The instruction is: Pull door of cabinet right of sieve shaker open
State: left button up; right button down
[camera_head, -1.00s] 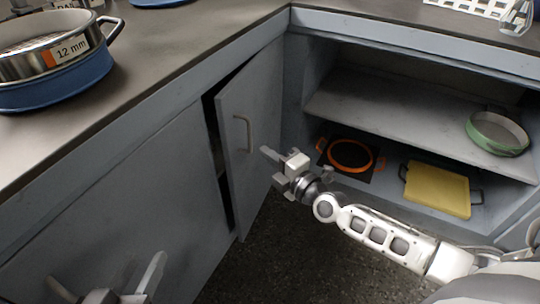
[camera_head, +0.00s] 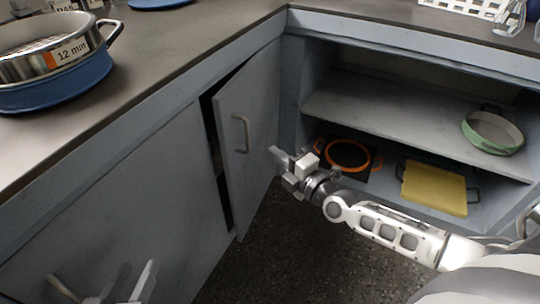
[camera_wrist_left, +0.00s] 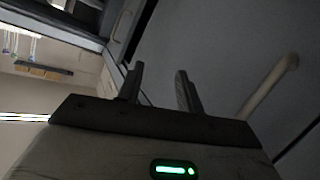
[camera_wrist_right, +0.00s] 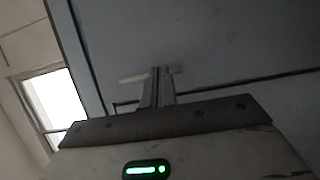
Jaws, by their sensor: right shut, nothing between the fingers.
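The grey cabinet door (camera_head: 250,120) with a pale bar handle (camera_head: 240,134) stands ajar, with a dark gap along its left edge. My right gripper (camera_head: 280,158) is shut and empty, just right of the handle and apart from it. In the right wrist view its closed fingers (camera_wrist_right: 158,88) overlap the handle (camera_wrist_right: 133,78). My left gripper (camera_head: 138,278) is low at the left, its fingers (camera_wrist_left: 160,90) apart with nothing between them. Another handle (camera_head: 64,288) is beside it, also in the left wrist view (camera_wrist_left: 270,88). The sieve (camera_head: 60,50), labelled 12 mm, sits on the counter.
The open shelf unit at right holds an orange-rimmed pan (camera_head: 347,155), a yellow board-like item (camera_head: 434,187) and a green pan (camera_head: 493,132). The worktop (camera_head: 190,45) overhangs the cabinets. Dark floor (camera_head: 290,245) is free below my right arm.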

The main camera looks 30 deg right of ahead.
jog(key=shift+s+d, duration=0.25)
jog(key=shift+d, duration=0.25)
dwell(1.0)
